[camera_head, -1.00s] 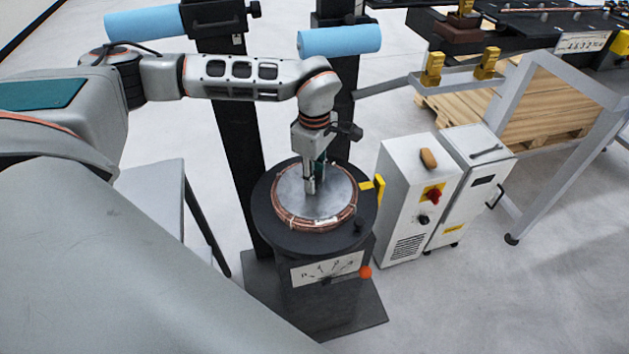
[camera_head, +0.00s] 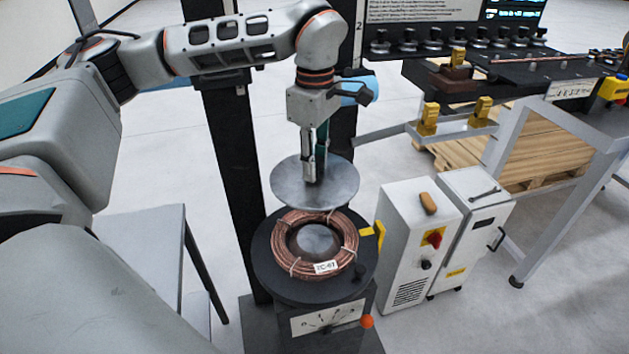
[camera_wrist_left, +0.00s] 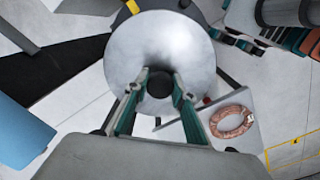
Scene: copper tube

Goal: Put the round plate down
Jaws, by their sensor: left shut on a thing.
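The round plate (camera_head: 290,190) is a grey metal disc. It hangs in the air above the copper coil (camera_head: 290,261), roughly level. My left gripper (camera_head: 316,178) is shut on the plate at its middle from above. In the left wrist view the plate (camera_wrist_left: 160,45) fills the upper middle, and the left gripper (camera_wrist_left: 160,88) closes on a dark round knob at its centre. The copper coil carries a white tag and lies on the round black top (camera_head: 268,278) of a pedestal. My right gripper is not in view.
A grey side table (camera_head: 150,245) stands left of the pedestal. White cabinets (camera_head: 420,240) stand close on its right. A workbench frame (camera_head: 560,125) and a wooden pallet (camera_head: 470,158) are further right. Another copper coil (camera_wrist_left: 231,121) shows in the left wrist view.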

